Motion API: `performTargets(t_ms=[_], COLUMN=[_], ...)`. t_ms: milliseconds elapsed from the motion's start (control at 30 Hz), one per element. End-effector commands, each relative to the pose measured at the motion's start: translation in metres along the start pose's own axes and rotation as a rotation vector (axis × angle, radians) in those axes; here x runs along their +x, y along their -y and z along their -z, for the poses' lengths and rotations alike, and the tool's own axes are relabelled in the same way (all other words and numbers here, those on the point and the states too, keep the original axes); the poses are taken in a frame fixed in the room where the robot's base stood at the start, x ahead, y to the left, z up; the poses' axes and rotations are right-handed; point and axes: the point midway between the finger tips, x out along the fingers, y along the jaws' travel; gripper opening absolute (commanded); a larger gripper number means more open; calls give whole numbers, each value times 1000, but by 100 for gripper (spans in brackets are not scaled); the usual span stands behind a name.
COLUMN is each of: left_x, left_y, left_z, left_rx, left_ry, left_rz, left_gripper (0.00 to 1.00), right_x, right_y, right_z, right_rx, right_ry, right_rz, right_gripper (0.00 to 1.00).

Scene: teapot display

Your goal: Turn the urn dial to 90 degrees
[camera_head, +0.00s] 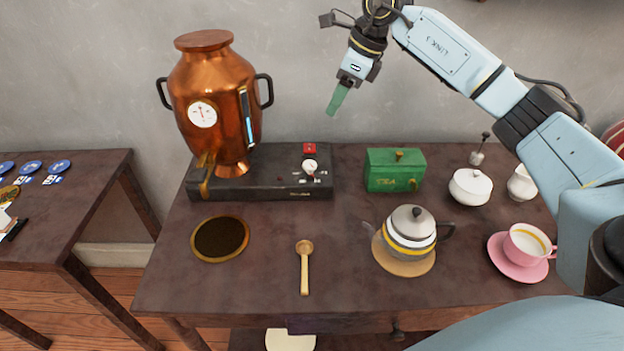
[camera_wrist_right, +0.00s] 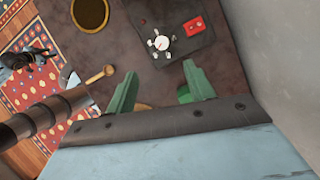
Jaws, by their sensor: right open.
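The copper urn (camera_head: 214,95) stands on a dark base (camera_head: 260,184) at the back left of the table. The white urn dial (camera_head: 309,167) sits on the right part of that base, below a red switch (camera_head: 309,148). In the right wrist view the dial (camera_wrist_right: 160,43) shows with marks around it, ahead of the fingers. Its exact angle is too small to read. My right gripper (camera_head: 338,100) is above and to the right of the dial, apart from it. Its green fingers (camera_wrist_right: 152,92) are open and empty. My left gripper is not in view.
A green tea box (camera_head: 394,171) stands right of the base. A teapot (camera_head: 409,234), wooden spoon (camera_head: 304,265), round dark mat (camera_head: 220,239), white sugar bowl (camera_head: 470,187) and pink cup (camera_head: 528,243) are on the table (camera_head: 340,290). The wall is close behind.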

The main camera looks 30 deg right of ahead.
Motion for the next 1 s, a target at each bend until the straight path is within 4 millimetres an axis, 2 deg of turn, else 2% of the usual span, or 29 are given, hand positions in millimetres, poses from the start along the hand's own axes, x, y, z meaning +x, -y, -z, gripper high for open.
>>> performTargets(t_ms=[33, 100, 467, 567, 800, 1000], left_x=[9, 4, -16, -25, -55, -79], left_y=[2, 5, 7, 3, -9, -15], left_z=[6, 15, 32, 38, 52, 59], left_rx=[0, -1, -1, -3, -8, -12], left_ry=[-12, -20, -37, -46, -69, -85], left_rz=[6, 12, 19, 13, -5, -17], left_gripper=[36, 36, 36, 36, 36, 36], right_x=[22, 33, 59, 75, 128, 162], right_y=[0, 0, 0, -1, -1, -1], right_z=[9, 13, 20, 20, 20, 20], right_rx=[0, 0, 0, 0, 0, 0], right_ry=[1, 1, 1, 0, 0, 1], right_rz=[1, 0, -1, -3, -4, -2], right_gripper=[53, 53, 53, 53, 53, 53])
